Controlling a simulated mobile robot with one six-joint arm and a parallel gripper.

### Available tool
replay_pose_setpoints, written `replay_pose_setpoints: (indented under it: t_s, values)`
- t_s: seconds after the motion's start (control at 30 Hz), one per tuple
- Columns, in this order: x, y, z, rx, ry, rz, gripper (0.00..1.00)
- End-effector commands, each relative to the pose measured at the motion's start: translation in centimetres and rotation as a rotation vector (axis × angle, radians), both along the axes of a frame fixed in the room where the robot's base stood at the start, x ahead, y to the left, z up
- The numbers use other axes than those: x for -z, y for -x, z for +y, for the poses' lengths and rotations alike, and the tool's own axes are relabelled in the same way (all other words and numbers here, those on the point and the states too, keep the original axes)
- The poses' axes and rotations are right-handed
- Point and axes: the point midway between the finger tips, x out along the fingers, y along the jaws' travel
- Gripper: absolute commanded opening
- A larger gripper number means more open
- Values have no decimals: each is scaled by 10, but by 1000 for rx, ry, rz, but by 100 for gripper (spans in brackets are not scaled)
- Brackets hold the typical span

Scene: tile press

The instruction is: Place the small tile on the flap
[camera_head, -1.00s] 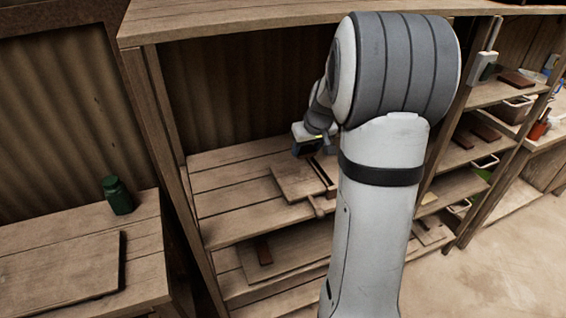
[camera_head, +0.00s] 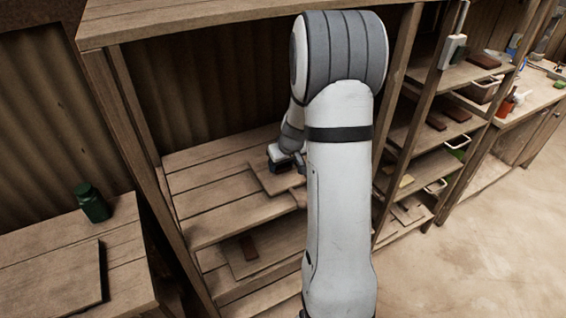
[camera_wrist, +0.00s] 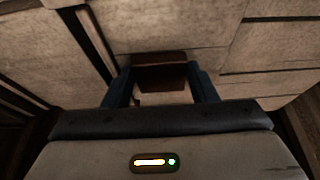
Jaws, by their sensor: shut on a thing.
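My gripper (camera_wrist: 162,88) is shut on a small dark reddish-brown tile (camera_wrist: 160,77), held between its two blue-black fingertips in the wrist view. In the head view, my gripper (camera_head: 281,160) is over a flat wooden board (camera_head: 260,181), which looks like the flap, on the upper shelf of the middle rack. The tile is hidden there behind the gripper and arm. Pale wood (camera_wrist: 160,28) with dark gaps fills the wrist view behind the tile. I cannot tell whether the tile touches the wood.
The upper shelf (camera_head: 205,200) is bare left of the board. Another dark tile (camera_head: 248,247) is on the shelf below. Shelves with several dark tiles (camera_head: 456,113) stand at the right.

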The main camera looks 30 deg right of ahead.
Motion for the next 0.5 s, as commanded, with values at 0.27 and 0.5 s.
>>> replay_pose_setpoints:
  t_s: [0.27,0.5]
  values:
    - [3,0,0,-1,0,0,54]
    - [2,0,1,-1,-1,0,61]
